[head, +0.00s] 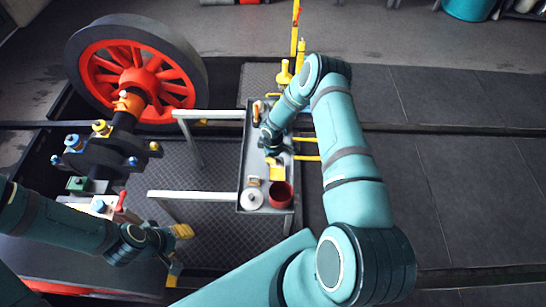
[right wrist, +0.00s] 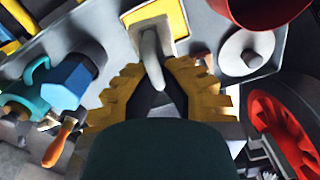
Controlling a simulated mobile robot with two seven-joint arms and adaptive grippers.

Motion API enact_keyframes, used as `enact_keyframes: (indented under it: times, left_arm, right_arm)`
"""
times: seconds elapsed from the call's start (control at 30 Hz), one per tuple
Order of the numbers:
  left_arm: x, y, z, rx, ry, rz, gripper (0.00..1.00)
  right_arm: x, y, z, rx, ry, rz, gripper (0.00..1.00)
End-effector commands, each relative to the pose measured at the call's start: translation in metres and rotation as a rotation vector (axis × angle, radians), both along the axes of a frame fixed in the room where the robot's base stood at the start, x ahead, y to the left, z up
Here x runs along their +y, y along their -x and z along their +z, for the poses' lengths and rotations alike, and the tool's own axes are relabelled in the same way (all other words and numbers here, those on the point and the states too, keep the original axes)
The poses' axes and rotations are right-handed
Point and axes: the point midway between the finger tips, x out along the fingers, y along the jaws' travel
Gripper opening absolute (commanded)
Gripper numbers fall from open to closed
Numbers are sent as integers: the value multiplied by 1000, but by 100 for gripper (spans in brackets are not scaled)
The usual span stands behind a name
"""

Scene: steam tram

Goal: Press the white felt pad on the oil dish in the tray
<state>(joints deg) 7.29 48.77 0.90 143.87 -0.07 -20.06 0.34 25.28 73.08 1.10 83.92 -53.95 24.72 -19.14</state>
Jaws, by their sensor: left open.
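My right gripper (head: 272,155) is over the tray (head: 241,187). In the right wrist view its two yellow fingers (right wrist: 153,78) close from both sides on a long pale piece, which looks like the white felt pad (right wrist: 150,55). The pad's far end overlaps a yellow square with a pale rim, which looks like the oil dish (right wrist: 172,17); I cannot tell whether they touch. The dish also seems to show in the head view (head: 253,182), small. My left gripper (head: 180,248) is open and empty at the lower left, away from the tray.
A white round disc (head: 251,200) and a red cup (head: 280,194) stand at the tray's near end. An orange-handled tool (head: 257,111) lies at its far end. Pale rails (head: 185,195) run left from the tray. A red wheel (head: 137,72) stands at the upper left.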

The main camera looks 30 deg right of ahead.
Motion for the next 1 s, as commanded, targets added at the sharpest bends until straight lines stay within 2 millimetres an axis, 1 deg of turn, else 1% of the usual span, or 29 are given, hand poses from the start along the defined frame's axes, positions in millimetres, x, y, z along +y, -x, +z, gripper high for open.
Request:
enact_keyframes:
  times: [0.5,0.7,1.0]
  left_arm:
    - [0,-3,-29,-8,-1,0,48]
    - [1,-4,-33,-9,-1,0,48]
    - [1,-4,-32,-10,-2,1,48]
  right_arm:
    - [1,0,-48,1,1,-2,0]
    - [0,0,-55,1,1,-3,0]
    - [0,0,-54,1,1,-3,0]
